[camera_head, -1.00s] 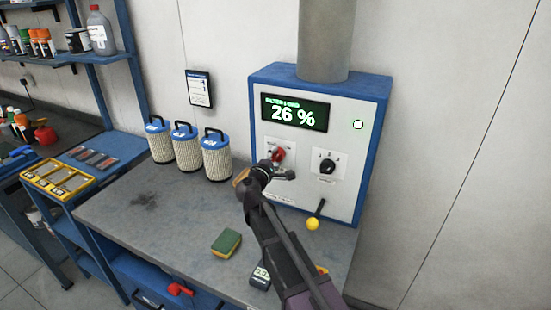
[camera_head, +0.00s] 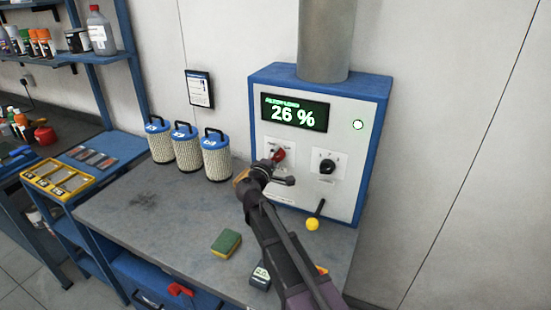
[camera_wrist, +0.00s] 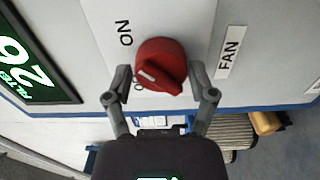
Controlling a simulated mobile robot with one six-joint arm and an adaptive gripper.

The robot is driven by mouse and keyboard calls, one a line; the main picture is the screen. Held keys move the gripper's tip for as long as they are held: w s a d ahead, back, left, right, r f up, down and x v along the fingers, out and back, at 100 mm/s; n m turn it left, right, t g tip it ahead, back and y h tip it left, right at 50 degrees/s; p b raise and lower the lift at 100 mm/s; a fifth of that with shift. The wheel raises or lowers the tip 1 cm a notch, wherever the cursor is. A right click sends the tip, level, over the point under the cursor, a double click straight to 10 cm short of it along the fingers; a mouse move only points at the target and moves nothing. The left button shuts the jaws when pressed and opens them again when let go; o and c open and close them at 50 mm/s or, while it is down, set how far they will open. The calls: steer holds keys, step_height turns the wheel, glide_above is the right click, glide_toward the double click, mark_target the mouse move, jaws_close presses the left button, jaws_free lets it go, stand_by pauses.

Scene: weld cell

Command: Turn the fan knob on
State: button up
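The red fan knob (camera_head: 278,155) is on the front of the blue-and-white control box (camera_head: 372,130), left of a black knob. In the wrist view the red knob (camera_wrist: 160,66) sits between my gripper's fingers, next to the FAN label (camera_wrist: 230,52). Its white mark points to the lower left, toward partly hidden lettering; the ON lettering (camera_wrist: 124,33) is at the upper left. My gripper (camera_wrist: 161,72) is open, one finger on each side of the knob, with a small gap visible on both sides. In the head view my gripper (camera_head: 278,174) partly covers the knob's plate.
A black knob (camera_head: 327,166) and a yellow-tipped lever (camera_head: 313,223) are right of my gripper. The display (camera_head: 294,113) reads 26 %. Several filter cartridges (camera_head: 187,150) stand left on the bench (camera_head: 150,215). A green-and-yellow sponge (camera_head: 226,242) lies in front.

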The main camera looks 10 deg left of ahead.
steer(key=shift+o, duration=0.8)
steer(key=shift+s, duration=0.15)
steer(key=s+a, duration=0.2)
steer(key=s, duration=0.9)
steer(key=shift+s, duration=0.3)
steer(key=shift+a, duration=0.1)
